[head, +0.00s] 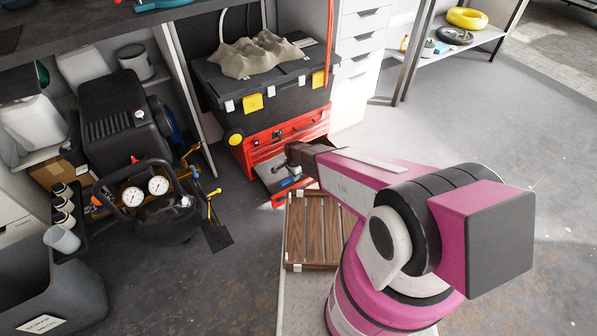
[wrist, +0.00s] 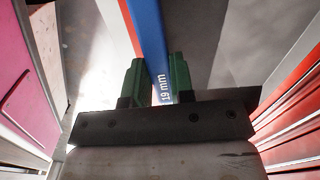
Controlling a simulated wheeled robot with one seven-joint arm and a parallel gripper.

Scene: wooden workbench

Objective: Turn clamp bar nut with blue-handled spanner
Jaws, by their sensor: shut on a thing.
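My gripper (wrist: 158,82) is in the wrist view with its two green fingers shut on a blue handle marked "19 mm", the blue-handled spanner (wrist: 148,28). The handle runs up and away between the fingers to the top edge; the spanner's head is out of view. In the head view, my gripper is at the open lower drawer (head: 268,180) of a red tool chest, mostly hidden behind my pink arm. A small blue piece (head: 290,182) shows there, probably the spanner. I cannot make out the clamp bar or its nut in either view.
A black toolbox (head: 290,95) with a crumpled cloth (head: 255,55) stands on the red chest (head: 290,135). A slatted wooden crate or rack (head: 312,245) lies in front. An air compressor (head: 165,215) stands left. The grey floor at the right is clear.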

